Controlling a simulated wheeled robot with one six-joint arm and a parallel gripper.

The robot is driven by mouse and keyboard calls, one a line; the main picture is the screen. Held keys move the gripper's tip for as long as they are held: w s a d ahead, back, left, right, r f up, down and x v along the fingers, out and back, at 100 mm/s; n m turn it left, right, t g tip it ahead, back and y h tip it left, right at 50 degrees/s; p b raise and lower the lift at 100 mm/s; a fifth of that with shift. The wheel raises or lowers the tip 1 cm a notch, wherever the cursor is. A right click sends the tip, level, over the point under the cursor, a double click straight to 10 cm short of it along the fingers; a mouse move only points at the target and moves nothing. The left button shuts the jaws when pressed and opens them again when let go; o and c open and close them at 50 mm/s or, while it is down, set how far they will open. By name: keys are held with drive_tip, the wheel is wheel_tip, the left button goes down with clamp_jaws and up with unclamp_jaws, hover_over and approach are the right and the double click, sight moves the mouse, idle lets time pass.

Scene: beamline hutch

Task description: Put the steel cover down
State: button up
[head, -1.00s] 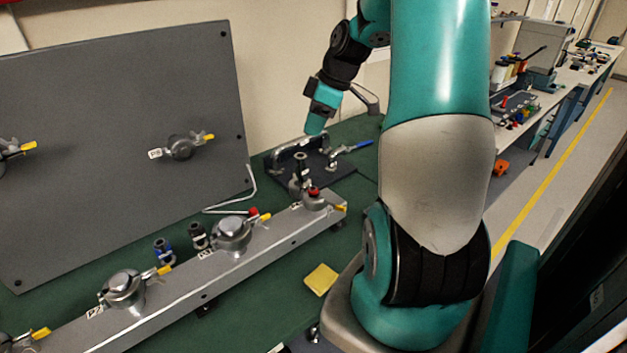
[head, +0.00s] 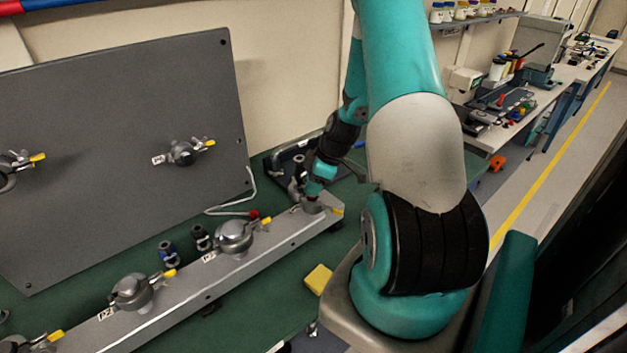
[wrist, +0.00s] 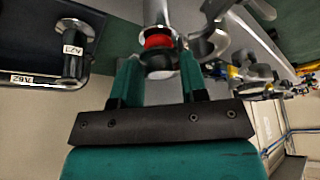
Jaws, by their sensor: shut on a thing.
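My gripper (head: 315,188) is at the right end of the long grey rail (head: 200,275), low over the rail's end fitting (head: 312,206). In the head view the fingers hide this piece. It lines up with a steel stem above it in the wrist view; I cannot tell whether the two touch.
Clamped fittings with yellow levers, such as this one (head: 235,236), stand along the rail. A dark plate with a bent handle (head: 285,155) lies behind my gripper. A grey upright panel (head: 100,130) stands at the left. A yellow block (head: 318,279) lies in front on the green bench.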

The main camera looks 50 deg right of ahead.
drive_tip(key=shift+f, duration=0.15)
drive_tip(key=o, duration=0.5)
drive_tip(key=shift+b, duration=0.3)
drive_tip(key=shift+c, duration=0.2)
drive_tip(key=o, duration=0.4)
drive_tip(key=shift+o, duration=0.2)
drive_tip(key=shift+p, duration=0.35)
